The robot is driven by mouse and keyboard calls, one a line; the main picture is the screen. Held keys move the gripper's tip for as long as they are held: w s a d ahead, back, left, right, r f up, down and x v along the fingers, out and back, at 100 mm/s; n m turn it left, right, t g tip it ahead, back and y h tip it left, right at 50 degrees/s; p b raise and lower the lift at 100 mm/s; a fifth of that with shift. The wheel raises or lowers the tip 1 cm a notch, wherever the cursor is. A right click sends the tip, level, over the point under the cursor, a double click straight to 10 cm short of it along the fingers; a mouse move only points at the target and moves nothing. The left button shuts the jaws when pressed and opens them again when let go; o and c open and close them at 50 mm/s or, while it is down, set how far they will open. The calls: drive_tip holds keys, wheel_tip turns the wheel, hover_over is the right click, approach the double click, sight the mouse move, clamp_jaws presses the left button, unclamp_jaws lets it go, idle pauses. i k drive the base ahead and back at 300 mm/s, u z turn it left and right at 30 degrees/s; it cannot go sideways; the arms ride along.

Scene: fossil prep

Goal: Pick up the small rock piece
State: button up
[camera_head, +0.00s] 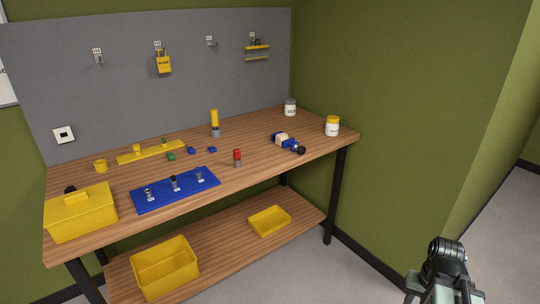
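I cannot make out a small rock piece in this view. The wooden workbench (215,180) stands against the grey pegboard, and nothing on its top looks clearly like a rock. Small green pieces (171,157) and small blue pieces (191,151) lie near the middle of the top. Part of my arm shows at the lower right, dark and grey, well apart from the bench. No gripper fingers show there.
Yellow bins (165,268) (269,221) sit on the lower shelf. Floor is clear at right.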

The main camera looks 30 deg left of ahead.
sight(279, 137)
drive_tip(key=u, duration=0.1)
drive_tip(key=k, duration=0.3)
drive_tip(key=u, duration=1.5)
drive_tip(key=i, duration=0.95)
drive_tip(key=u, duration=0.05)
